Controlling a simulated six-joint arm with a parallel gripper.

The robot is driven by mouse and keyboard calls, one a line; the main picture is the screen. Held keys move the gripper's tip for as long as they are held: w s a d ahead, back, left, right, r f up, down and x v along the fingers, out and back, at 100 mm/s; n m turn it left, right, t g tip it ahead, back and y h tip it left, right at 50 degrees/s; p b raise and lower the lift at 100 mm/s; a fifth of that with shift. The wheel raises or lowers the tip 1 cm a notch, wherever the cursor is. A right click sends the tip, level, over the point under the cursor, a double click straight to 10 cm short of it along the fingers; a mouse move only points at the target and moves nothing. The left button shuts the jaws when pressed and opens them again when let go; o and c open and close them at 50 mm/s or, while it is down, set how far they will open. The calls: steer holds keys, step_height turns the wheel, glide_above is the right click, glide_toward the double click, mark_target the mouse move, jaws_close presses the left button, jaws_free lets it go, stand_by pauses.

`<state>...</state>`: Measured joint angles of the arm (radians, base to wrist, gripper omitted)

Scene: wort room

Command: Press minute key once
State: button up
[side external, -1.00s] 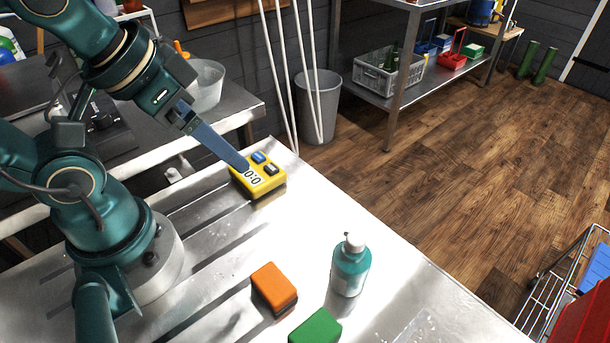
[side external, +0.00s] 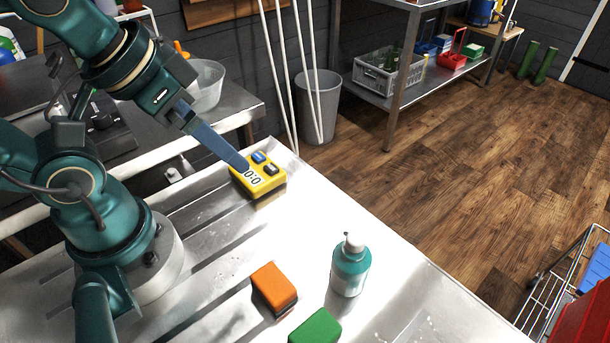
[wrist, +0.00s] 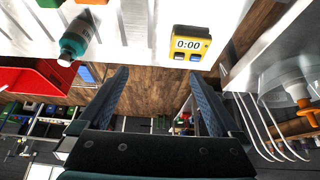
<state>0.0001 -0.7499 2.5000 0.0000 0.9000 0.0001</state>
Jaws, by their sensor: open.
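The yellow timer (side external: 273,186) sits on the steel bench near its back edge. Its display reads 0:00 in the wrist view, where the timer (wrist: 206,35) lies at upper right. It has two keys, a blue key (side external: 258,157) and a darker key (side external: 271,169); I cannot read which is the minute key. My gripper (side external: 244,168) points down at the timer, its tip overlapping the display's left end in the side view; contact cannot be told. In the wrist view my gripper (wrist: 157,73) has its fingers wide apart with nothing between them.
A teal bottle (side external: 351,272), an orange block (side external: 273,287) and a green block (side external: 316,328) stand on the bench (side external: 225,250), toward the front. A grey bin (side external: 318,105) and white poles stand behind the bench. The bench between timer and bottle is clear.

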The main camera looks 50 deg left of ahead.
jaws_close()
stand_by(1.5)
